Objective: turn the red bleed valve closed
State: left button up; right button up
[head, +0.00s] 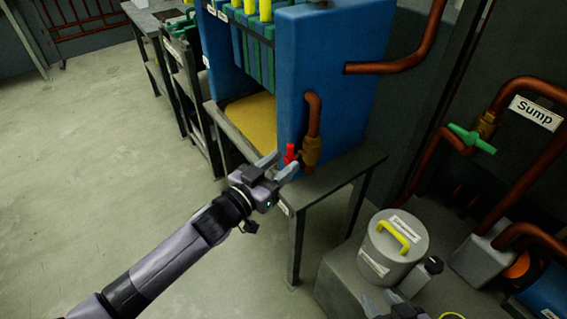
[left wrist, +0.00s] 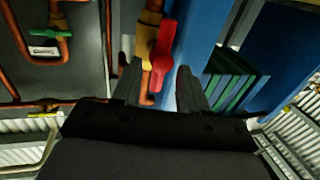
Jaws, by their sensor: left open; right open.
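The red bleed valve handle (head: 290,153) sits on a brass fitting (head: 311,152) of a copper pipe at the lower corner of the blue machine (head: 340,85). My left gripper (head: 279,164) is open, with its fingertips close to the red handle. In the left wrist view the red handle (left wrist: 163,42) stands between and beyond the two open fingers of my left gripper (left wrist: 157,88), beside the yellow brass body (left wrist: 145,38). I cannot tell whether the fingers touch it. My right gripper (head: 392,302) shows only partly at the bottom edge of the head view.
A grey table (head: 342,170) carries the blue machine. A grey canister (head: 396,245) with a yellow handle stands on a block at the lower right. Copper pipes with a green valve (head: 471,138) and a "Sump" label (head: 536,112) are at the right. The floor at the left is clear.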

pick_arm(q)
jog(key=shift+w+d, duration=0.4)
grip_shut()
